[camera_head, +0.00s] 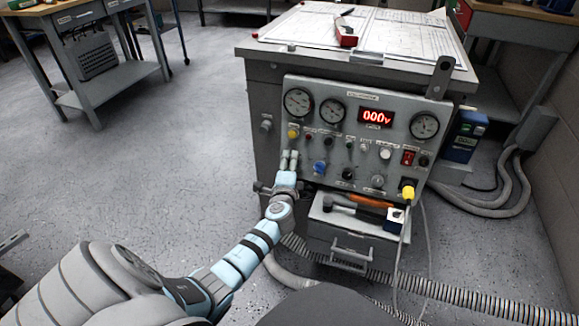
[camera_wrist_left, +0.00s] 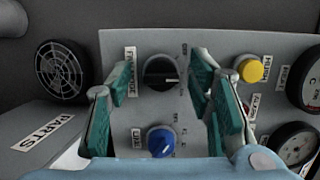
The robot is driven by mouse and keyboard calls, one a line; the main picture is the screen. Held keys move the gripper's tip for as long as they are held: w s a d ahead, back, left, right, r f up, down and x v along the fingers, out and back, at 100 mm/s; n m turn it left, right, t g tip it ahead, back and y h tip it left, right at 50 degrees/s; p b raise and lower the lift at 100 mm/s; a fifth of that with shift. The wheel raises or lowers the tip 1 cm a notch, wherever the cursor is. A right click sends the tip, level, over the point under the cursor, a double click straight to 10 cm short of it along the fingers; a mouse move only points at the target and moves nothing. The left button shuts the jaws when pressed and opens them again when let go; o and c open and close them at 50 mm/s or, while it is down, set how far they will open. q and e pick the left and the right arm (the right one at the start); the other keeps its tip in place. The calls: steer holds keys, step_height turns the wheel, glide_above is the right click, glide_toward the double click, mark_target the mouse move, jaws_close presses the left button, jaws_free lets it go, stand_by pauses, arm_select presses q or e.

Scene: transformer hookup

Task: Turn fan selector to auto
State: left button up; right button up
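The grey control panel (camera_head: 340,102) stands ahead with gauges, knobs and a red display. My left gripper (camera_head: 289,160) is at its lower left side. In the left wrist view my left gripper (camera_wrist_left: 168,98) is open, with its two green-lined fingers spread apart. A black rotary knob (camera_wrist_left: 160,73) shows between and beyond the fingers, its white mark pointing right; its label is not clearly readable. I cannot tell whether the fingers touch it. The head view hides this knob behind the gripper. A blue knob (camera_wrist_left: 161,141) sits below it and also shows in the head view (camera_head: 319,167).
A yellow button (camera_wrist_left: 250,70) and gauges lie close to the right finger in the wrist view. A round grille (camera_wrist_left: 62,72) is at left. An open tool drawer (camera_head: 345,232) juts out below the panel. Hoses and cables (camera_head: 440,288) cross the floor.

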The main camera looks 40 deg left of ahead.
arm_select(q)
steer(key=v, duration=1.2)
